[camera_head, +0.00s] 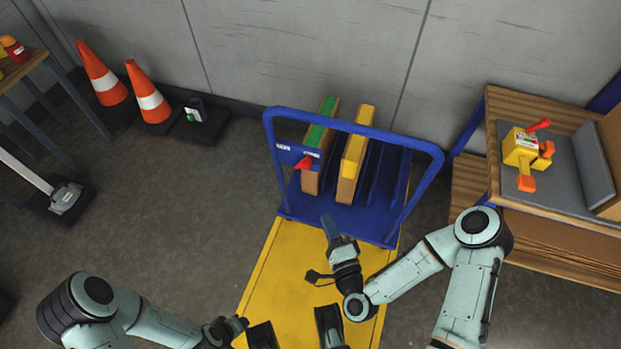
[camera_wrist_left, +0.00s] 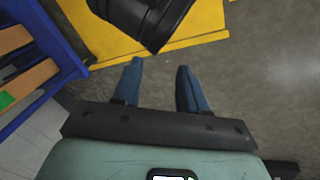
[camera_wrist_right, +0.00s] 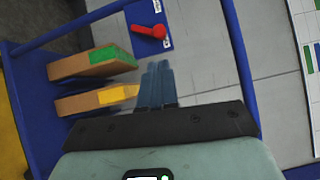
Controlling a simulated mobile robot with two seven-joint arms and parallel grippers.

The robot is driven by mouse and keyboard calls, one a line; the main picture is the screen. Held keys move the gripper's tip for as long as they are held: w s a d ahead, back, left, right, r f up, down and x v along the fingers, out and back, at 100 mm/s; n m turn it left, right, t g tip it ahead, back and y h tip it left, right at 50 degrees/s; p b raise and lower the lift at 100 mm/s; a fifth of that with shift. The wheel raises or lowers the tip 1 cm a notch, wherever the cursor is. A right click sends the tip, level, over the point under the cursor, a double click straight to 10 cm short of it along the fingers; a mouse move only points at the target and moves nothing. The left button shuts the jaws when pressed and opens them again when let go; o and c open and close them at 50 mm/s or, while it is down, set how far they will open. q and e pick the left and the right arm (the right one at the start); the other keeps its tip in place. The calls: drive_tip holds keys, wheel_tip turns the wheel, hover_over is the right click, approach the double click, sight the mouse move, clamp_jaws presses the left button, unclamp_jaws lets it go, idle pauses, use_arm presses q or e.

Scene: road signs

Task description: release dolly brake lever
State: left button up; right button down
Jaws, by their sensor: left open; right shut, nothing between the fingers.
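The dolly has a yellow deck (camera_head: 275,270) and a blue frame (camera_head: 425,153) with upright dividers. Its red brake lever (camera_head: 304,162) sits on a small blue plate with white labels at the frame's left side. In the right wrist view the red lever (camera_wrist_right: 148,31) lies above and slightly left of the fingertips, apart from them. My right gripper (camera_head: 328,226) is shut and empty over the deck, below the lever in the head view; its fingers (camera_wrist_right: 157,82) are together. My left gripper (camera_head: 242,322) is low at the deck's left edge; its fingers (camera_wrist_left: 160,85) are open and empty.
A green-topped panel (camera_head: 320,140) and a yellow-topped panel (camera_head: 355,145) stand in the dolly's frame close to the lever. A wooden bench (camera_head: 545,219) with a yellow tool (camera_head: 521,148) is at right. Orange cones (camera_head: 148,95) stand at left. Floor left of the dolly is clear.

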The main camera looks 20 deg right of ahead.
drive_tip(key=b, duration=0.2)
approach(307, 169)
drive_tip(key=w, duration=0.2)
use_arm(q)
drive_tip(key=shift+y, duration=0.3)
drive_tip(key=f, duration=0.1)
drive_tip(key=a+f, duration=0.1)
drive_tip(key=f, duration=0.2)
drive_tip(key=shift+w+a+b, duration=0.15)
drive_tip(key=shift+a+b, duration=0.2)
use_arm(e)
drive_tip(key=w, duration=0.4)
drive_tip(key=shift+w+a, duration=0.2)
drive_tip(key=shift+w, duration=0.2)
use_arm(q)
drive_tip(key=shift+r, duration=0.15)
use_arm(e)
drive_tip(key=shift+r, duration=0.1)
